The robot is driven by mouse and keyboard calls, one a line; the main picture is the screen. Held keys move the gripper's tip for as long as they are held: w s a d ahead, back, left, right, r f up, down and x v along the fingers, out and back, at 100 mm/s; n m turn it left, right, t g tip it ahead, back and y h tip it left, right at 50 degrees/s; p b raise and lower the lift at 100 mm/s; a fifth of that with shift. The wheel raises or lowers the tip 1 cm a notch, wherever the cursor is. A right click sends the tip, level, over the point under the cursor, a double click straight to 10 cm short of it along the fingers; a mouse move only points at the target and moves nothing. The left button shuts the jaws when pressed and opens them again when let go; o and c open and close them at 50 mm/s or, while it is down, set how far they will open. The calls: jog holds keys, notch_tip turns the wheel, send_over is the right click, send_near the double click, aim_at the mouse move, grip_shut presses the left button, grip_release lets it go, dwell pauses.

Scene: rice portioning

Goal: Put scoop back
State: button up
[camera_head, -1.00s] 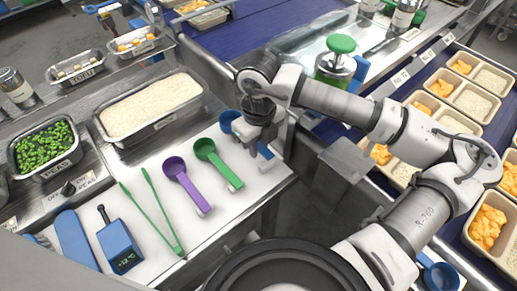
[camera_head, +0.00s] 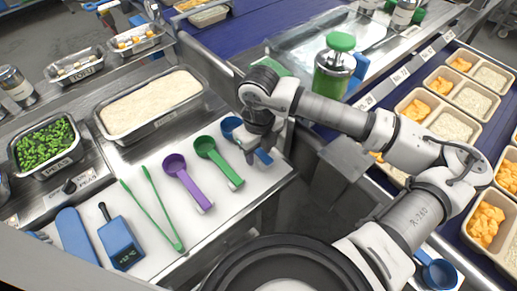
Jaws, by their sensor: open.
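The blue scoop (camera_head: 230,126) lies at the right end of the row on the white board (camera_head: 239,203). Its bowl shows to the left of my gripper (camera_head: 249,158), and part of its handle (camera_head: 263,156) shows to the right. My gripper points down over the scoop's middle and hides that part. The jaws are open; whether they touch the scoop cannot be told. A green scoop (camera_head: 221,163) and a purple scoop (camera_head: 190,184) lie to the left of it.
Green tongs (camera_head: 162,216) and a blue thermometer (camera_head: 120,243) lie further left. A rice pan (camera_head: 150,106) and a pan of peas (camera_head: 44,143) stand behind. Another blue scoop (camera_head: 437,271) is at lower right. Filled trays (camera_head: 468,101) line the right-hand belt.

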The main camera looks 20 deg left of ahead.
jog(key=shift+r, duration=0.15)
notch_tip(320, 180, up, 12)
jog(key=b, duration=0.2)
dwell(0.5)
